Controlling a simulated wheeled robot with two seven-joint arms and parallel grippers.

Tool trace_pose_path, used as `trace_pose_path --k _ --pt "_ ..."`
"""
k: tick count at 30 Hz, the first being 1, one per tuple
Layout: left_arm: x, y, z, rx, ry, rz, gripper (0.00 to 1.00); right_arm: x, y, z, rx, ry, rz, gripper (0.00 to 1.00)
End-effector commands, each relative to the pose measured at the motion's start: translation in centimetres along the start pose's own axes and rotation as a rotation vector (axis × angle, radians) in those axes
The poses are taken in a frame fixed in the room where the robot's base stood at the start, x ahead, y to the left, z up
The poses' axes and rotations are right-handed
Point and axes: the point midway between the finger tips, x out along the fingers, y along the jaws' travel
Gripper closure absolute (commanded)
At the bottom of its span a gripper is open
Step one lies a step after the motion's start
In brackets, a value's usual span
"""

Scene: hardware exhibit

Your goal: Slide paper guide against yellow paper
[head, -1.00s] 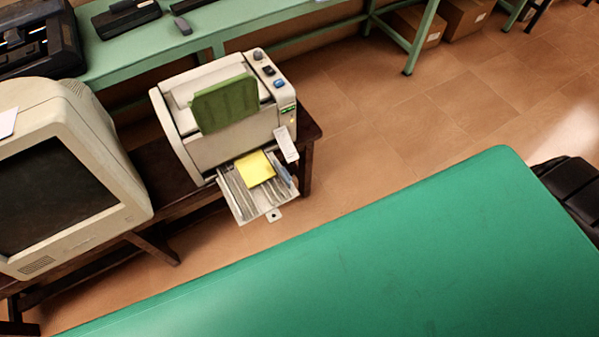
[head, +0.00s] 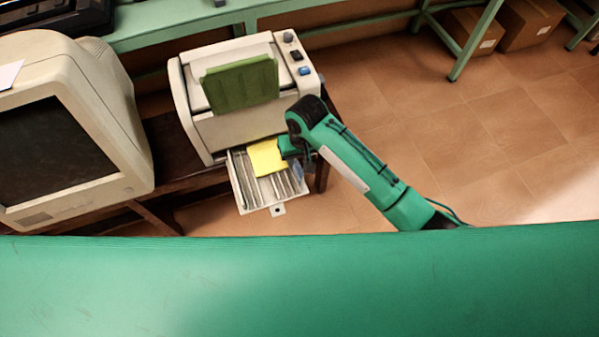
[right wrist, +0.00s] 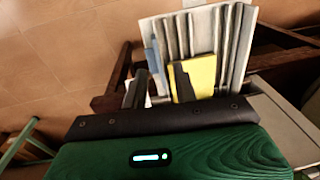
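The yellow paper (head: 265,157) lies on the ribbed pull-out tray (head: 240,190) at the front of the printer (head: 230,125). In the right wrist view the paper (right wrist: 205,72) is right of centre. The blue paper guide (head: 297,172) is at the tray's right side, apart from the paper. In the right wrist view the guide (right wrist: 150,60) is left of the paper, with a strip of tray between them. My right gripper (right wrist: 161,82) points at the tray, its two fingers apart and nothing visibly gripped. In the head view the arm's end hides the tray's right back corner. My left gripper is out of view.
An old monitor (head: 70,120) stands left of the printer. A green lid (head: 240,82) rises from the printer's top. A green bench (head: 190,25) runs behind. A green surface (head: 300,285) fills the foreground. Cardboard boxes (head: 478,32) sit at the back right.

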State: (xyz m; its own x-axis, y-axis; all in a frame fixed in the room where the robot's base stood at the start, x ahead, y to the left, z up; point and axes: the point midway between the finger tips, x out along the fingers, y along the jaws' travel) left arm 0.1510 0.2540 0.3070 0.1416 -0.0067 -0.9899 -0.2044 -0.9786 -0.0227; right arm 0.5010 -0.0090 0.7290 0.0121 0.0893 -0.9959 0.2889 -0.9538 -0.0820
Motion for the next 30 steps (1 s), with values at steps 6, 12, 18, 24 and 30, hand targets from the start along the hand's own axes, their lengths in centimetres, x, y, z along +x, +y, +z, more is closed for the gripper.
trace_pose_path --k 6,12,18,24,30 --pt "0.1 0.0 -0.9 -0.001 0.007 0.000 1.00 -3.0 -0.5 -1.1 -0.021 -0.033 0.074 0.71" --pt "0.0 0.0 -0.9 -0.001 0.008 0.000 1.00 -2.2 -0.4 -1.1 -0.021 -0.042 0.084 0.71" --pt "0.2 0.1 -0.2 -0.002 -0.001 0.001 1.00 1.6 0.0 -0.9 -0.021 -0.043 0.085 0.71" --pt "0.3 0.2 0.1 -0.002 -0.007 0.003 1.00 5.9 0.3 -0.7 -0.021 -0.042 0.084 0.71" --pt "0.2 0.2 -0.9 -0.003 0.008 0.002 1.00 9.0 0.5 -0.6 -0.022 -0.041 0.083 0.71"
